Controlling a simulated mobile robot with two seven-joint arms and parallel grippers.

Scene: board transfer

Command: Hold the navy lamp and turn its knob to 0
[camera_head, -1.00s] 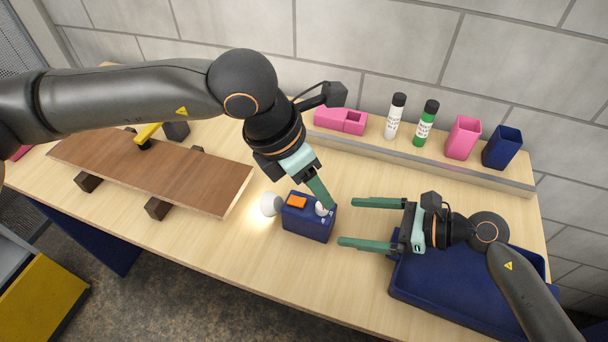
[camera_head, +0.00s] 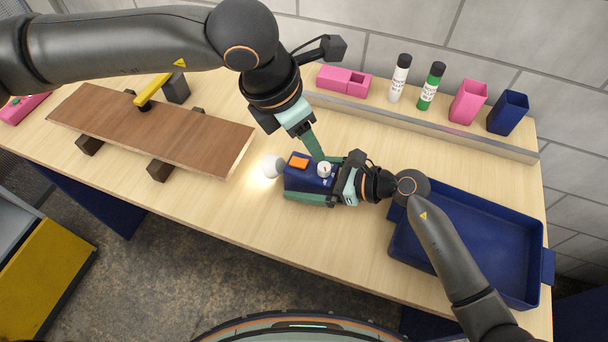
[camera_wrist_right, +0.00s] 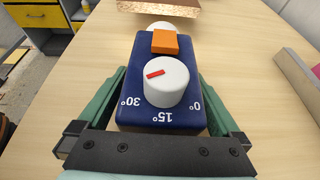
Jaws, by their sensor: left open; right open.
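The navy lamp (camera_head: 300,182) stands on the table, its white bulb (camera_head: 273,166) glowing on the left. It has an orange block (camera_head: 299,162) and a white knob (camera_head: 324,170) on top. In the right wrist view the knob (camera_wrist_right: 172,94) has a red mark pointing left, roughly toward the 30° side; 15° is at the near edge and 0° at the right. My right gripper (camera_head: 303,178) is open, its fingers along both long sides of the lamp (camera_wrist_right: 207,62); contact is unclear. My left gripper (camera_head: 317,153) is open, its fingertips just behind the knob.
A blue tray (camera_head: 480,205) lies at right. Pink block (camera_head: 343,81), two bottles (camera_head: 400,78) and two cups (camera_head: 467,102) line the back ledge. The table in front is clear.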

